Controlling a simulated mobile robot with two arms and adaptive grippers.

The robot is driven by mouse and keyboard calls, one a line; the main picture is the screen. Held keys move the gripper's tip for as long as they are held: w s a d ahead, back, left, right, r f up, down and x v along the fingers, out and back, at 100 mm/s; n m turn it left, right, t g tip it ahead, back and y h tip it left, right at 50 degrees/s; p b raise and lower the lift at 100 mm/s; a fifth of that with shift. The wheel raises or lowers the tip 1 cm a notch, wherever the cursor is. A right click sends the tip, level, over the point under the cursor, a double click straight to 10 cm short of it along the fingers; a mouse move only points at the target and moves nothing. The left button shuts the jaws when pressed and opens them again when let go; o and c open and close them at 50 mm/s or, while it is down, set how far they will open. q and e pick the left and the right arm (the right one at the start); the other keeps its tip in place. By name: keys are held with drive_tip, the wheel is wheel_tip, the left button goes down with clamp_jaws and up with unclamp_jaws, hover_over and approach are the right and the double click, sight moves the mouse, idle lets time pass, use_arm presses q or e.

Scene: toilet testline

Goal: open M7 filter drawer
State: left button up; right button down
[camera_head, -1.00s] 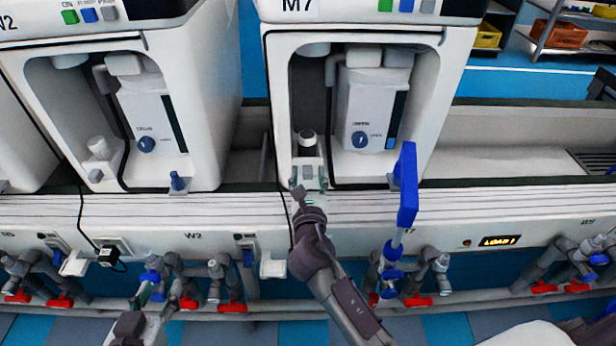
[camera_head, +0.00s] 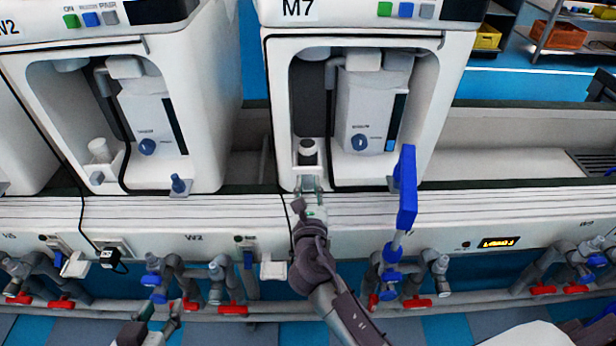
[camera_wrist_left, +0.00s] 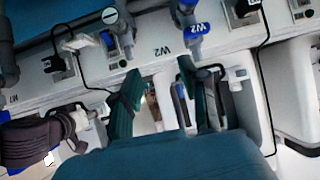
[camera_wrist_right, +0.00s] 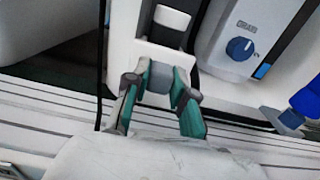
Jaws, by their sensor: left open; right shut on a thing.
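The machine labelled M7 (camera_head: 350,20) stands in the middle of the head view. Its filter drawer (camera_head: 308,172) is the small white part at the lower left of its recess, with a dark, light-topped cylinder (camera_head: 308,152) on it. My right gripper (camera_head: 311,196) is at the drawer front. In the right wrist view its teal fingers (camera_wrist_right: 160,90) are shut on the drawer's grey handle (camera_wrist_right: 157,82). My left gripper (camera_head: 165,322) is low at the left in the head view. In the left wrist view its fingers (camera_wrist_left: 160,90) are apart and empty.
A blue-handled tap (camera_head: 407,190) stands right of my right gripper. Pipes with red valves (camera_head: 233,308) run below the white ledge. Machine W2 (camera_head: 100,60) stands to the left, and a black plug (camera_head: 110,258) hangs on the ledge front.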

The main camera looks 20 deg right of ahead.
use_arm(q)
drive_tip(key=s+a+f+g+y+p, duration=0.1)
drive_tip(key=s+a+f+g, duration=0.1)
drive_tip(key=s+f+g, duration=0.2)
drive_tip(key=shift+s, duration=0.9)
use_arm(e)
drive_tip(key=v, duration=0.7)
use_arm(q)
drive_tip(key=shift+a+f, duration=0.1)
use_arm(e)
drive_tip(key=c, duration=1)
unclamp_jaws()
drive_tip(key=shift+o, duration=0.2)
drive_tip(key=shift+s, duration=0.1)
drive_tip(key=v, duration=1.2)
drive_tip(key=shift+r, duration=0.1)
